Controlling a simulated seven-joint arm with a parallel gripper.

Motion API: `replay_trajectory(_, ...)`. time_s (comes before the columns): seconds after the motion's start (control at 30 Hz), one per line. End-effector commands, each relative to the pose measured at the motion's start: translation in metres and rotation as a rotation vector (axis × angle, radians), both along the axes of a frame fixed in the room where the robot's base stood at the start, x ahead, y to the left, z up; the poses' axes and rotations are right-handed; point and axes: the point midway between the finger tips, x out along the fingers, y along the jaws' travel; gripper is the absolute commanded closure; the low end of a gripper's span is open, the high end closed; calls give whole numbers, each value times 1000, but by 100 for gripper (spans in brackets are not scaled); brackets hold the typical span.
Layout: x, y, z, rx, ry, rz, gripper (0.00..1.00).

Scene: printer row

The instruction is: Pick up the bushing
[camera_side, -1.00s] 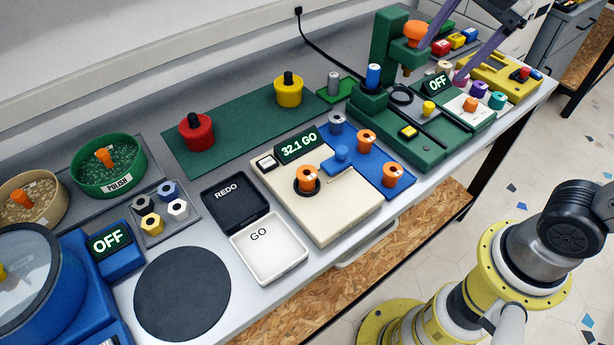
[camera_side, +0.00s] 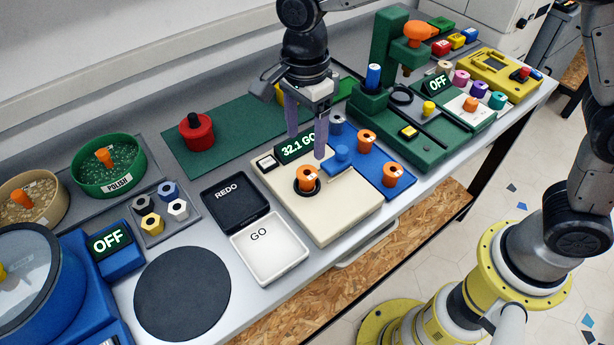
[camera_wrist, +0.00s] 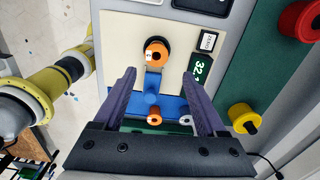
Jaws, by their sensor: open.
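An orange bushing (camera_side: 309,179) sits in a dark round seat on the cream gauge block (camera_side: 345,219), whose display reads "32.1 GO". It also shows in the wrist view (camera_wrist: 155,56), ahead of the fingertips. Two more orange bushings, one (camera_side: 366,139) further back and one (camera_side: 392,175) nearer, and a grey bushing (camera_side: 336,124) stand on the blue plate (camera_side: 372,160). My gripper (camera_side: 307,146) is open and empty above the gauge block, its fingers pointing down. In the wrist view my gripper (camera_wrist: 158,74) has nothing between its fingers.
The black REDO tray (camera_side: 236,204) and white GO tray (camera_side: 270,249) are empty, left of the gauge. A green mat (camera_side: 235,132) with a red knobbed piece (camera_side: 196,132) lies behind. A green press (camera_side: 390,55) stands at right.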

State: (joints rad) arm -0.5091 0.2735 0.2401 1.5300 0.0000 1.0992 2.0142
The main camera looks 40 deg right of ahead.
Motion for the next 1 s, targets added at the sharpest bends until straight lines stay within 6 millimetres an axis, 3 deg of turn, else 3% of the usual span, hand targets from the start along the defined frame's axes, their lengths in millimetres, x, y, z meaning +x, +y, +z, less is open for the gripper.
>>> replay_trajectory(0.1, -1, -1, -21, -2, 3, 0, 26)
replay_trajectory(0.37, -1, 0, -40, 0, 1, 0, 26)
replay_trajectory(0.7, -7, 2, -83, -1, 1, 0, 26)
replay_trajectory(1.0, -7, 2, -88, 1, -1, 0, 26)
